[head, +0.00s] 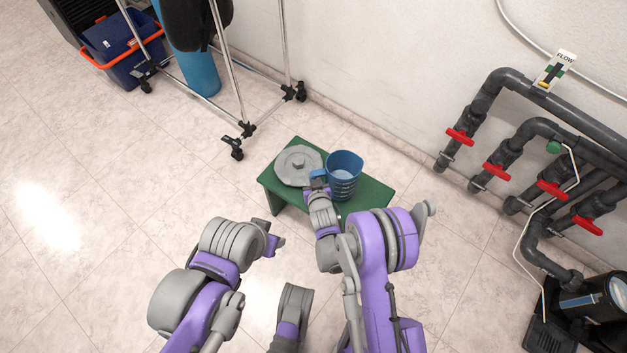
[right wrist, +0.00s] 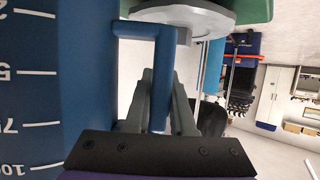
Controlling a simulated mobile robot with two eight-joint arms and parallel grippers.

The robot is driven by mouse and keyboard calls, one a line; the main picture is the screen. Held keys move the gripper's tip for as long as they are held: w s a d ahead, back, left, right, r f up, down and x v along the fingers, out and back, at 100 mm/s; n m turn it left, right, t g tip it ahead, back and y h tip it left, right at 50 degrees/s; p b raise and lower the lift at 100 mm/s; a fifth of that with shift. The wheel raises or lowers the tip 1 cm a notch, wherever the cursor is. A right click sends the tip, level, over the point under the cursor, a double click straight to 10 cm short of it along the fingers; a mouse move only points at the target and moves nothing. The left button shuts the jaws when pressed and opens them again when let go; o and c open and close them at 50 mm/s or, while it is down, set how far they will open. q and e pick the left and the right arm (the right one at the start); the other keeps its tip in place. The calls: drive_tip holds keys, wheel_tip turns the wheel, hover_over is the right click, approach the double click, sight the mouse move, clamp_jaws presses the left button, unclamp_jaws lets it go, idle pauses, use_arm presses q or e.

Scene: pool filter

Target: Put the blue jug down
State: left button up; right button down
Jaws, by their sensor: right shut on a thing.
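The blue jug (head: 344,168) is upright at the right half of the green bench (head: 372,193) in the head view. I cannot tell whether its base touches the bench top. My right gripper (head: 319,182) is at the jug's left side, shut on its handle. In the right wrist view the gripper's fingers (right wrist: 160,108) are on either side of the blue handle (right wrist: 161,75); the jug's wall (right wrist: 40,95) with white scale marks fills the left. My left gripper (head: 276,244) is empty-looking, away from the bench at its lower left; its jaws are unclear.
A grey round lid (head: 297,165) lies on the bench just left of the jug. A wheeled metal rack (head: 240,128) stands behind to the left, by a blue bin (head: 125,60). Dark pipes with red valves (head: 497,171) run along the right wall. Floor left of the bench is clear.

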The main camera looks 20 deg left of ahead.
drive_tip(key=shift+f+b, duration=0.45)
drive_tip(key=shift+f, duration=1.35)
drive_tip(key=shift+f, duration=0.15)
drive_tip(key=c, duration=0.8)
unclamp_jaws()
drive_tip(key=shift+o, duration=0.2)
